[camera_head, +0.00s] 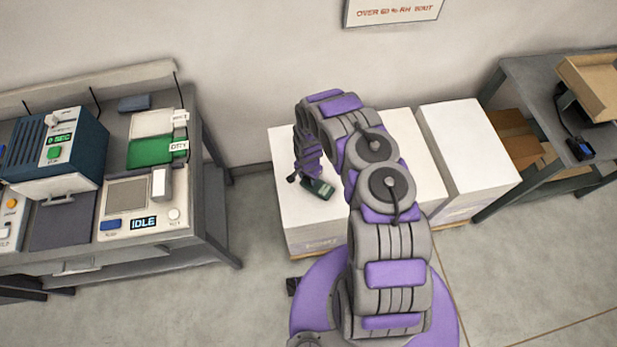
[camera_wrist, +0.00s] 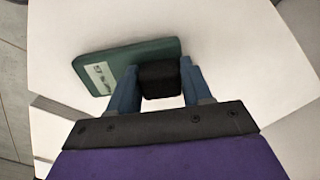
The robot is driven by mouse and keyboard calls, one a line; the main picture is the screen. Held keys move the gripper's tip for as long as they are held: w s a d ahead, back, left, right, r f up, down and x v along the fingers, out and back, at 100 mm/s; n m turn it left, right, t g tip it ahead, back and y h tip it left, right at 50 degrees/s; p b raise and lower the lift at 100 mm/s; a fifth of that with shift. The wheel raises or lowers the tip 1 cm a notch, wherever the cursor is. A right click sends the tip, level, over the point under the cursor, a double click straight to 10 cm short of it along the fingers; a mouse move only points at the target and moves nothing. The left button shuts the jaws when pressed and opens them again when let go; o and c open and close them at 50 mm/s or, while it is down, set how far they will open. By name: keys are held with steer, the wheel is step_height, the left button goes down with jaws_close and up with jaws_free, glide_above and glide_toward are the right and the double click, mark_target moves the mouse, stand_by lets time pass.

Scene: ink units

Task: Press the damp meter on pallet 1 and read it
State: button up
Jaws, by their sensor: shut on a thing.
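The damp meter (camera_head: 319,189) is a dark green slab with a black block on it. In the wrist view the meter (camera_wrist: 125,60) has a small pale readout with dark characters, too small and tilted to read. My gripper (camera_wrist: 160,84) has its blue fingers shut on the black block of the meter. Whether the meter touches the paper cannot be told. The pallet's number is not legible.
A bench (camera_head: 215,170) at left holds a device showing "IDLE" (camera_head: 143,223). A table (camera_head: 530,85) at right holds a cardboard box (camera_head: 592,88). A wall sign (camera_head: 392,12) reads "OVER 60 % RH WAIT".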

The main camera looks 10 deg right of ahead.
steer(key=shift+r+p, duration=1.8)
steer(key=shift+r, duration=1.25)
steer(key=shift+w+d, duration=0.1)
